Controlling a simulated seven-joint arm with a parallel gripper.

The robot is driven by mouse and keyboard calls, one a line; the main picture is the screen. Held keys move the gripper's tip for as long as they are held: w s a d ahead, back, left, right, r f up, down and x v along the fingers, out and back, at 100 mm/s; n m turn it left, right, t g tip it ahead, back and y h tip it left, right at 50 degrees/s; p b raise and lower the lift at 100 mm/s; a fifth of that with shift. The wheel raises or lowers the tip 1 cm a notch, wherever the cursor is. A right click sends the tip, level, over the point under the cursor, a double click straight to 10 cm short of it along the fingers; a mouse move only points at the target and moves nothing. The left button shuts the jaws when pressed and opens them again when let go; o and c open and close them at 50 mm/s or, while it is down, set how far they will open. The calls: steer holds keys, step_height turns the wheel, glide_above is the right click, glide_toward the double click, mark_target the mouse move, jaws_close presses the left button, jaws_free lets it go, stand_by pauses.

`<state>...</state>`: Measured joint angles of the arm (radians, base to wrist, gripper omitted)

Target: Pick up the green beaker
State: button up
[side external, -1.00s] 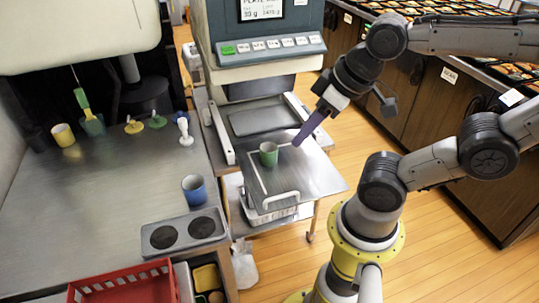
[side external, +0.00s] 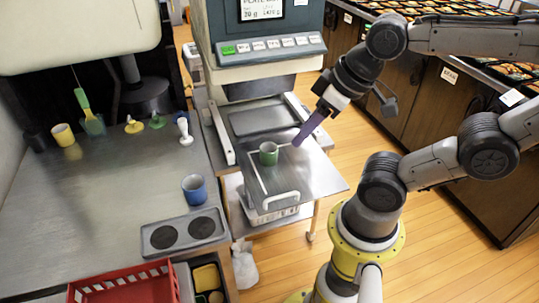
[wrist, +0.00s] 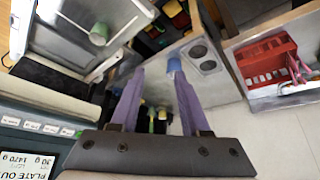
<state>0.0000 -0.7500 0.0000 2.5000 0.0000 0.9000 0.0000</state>
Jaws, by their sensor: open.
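The green beaker (side external: 268,154) stands upright on the metal shelf (side external: 315,181) in front of the weighing machine, in the side external view. It also shows at the upper left of the wrist view (wrist: 99,34). My gripper (side external: 298,143), with long purple fingers, is a short way right of the beaker and apart from it. In the wrist view the two fingers (wrist: 159,72) are spread with nothing held between them. The beaker lies left of them there.
A blue cup (side external: 194,190) stands on the steel counter, beside a grey holder with two dark discs (side external: 184,231). A yellow cup (side external: 63,135) and several utensils are farther back. The weighing machine (side external: 262,50) rises behind the shelf. A red basket (side external: 125,287) sits in front.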

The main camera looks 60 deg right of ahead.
steer(key=shift+o, duration=0.2)
steer(key=o, duration=0.8)
